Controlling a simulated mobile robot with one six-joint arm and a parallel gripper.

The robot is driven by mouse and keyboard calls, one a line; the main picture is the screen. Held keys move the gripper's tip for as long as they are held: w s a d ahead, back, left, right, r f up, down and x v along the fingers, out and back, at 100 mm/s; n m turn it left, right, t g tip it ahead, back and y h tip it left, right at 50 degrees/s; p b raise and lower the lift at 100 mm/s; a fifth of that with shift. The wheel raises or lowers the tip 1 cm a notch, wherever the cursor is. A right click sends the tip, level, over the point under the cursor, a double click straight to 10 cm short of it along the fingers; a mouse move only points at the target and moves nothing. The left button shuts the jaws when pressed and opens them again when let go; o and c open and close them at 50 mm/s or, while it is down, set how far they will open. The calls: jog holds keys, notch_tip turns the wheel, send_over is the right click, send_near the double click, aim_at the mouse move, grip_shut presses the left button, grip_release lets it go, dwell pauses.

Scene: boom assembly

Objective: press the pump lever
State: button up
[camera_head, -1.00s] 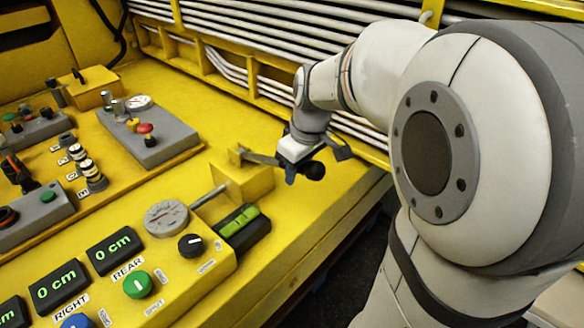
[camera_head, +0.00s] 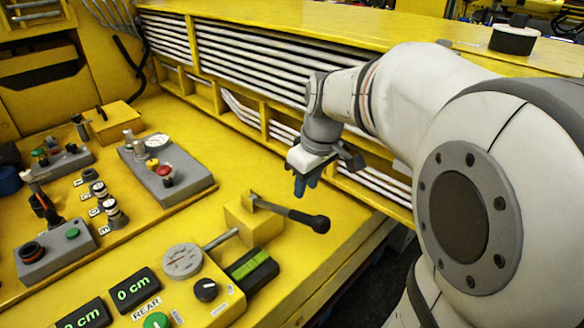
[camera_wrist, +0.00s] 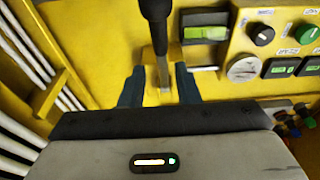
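The pump lever (camera_head: 290,214) is a dark bar with a black knob, sticking out to the right from a yellow block (camera_head: 254,220). It tilts slightly down toward its knob in the head view. My gripper (camera_head: 300,188) is above the lever and apart from it, with its blue fingers pointing down. In the wrist view, my gripper (camera_wrist: 160,88) has its two blue fingers spread apart. The lever (camera_wrist: 157,40) shows in the gap between them and runs up out of the picture, so its knob end is cut off there. Nothing is held.
A round gauge (camera_head: 183,261), a black knob (camera_head: 205,290) and a green-topped black switch (camera_head: 250,268) sit left of and below the lever. Grey control boxes stand farther left. White pipes (camera_head: 250,60) run behind my gripper. The yellow deck ends at the right.

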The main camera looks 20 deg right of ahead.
jog(key=shift+s, duration=0.1)
jog(key=shift+c, duration=0.8)
jog(key=s+m, duration=0.1)
jog(key=s, duration=0.2)
jog(key=s+a+f+m, duration=0.1)
jog(key=s, duration=0.2)
jog(key=s+a+m+b, duration=0.1)
jog(key=s, duration=0.1)
jog(key=shift+s+a+f+t+h, duration=0.2)
jog(key=shift+s+f+t+h, duration=0.1)
jog(key=shift+s+f+t, duration=0.1)
grip_shut()
jog(key=s+f+m, duration=0.2)
jog(key=s+m, duration=0.1)
jog(key=s, duration=0.2)
jog(key=shift+s+a+f+t, duration=0.25)
jog(key=shift+a+f+t, duration=0.05)
jog(key=shift+f, duration=0.05)
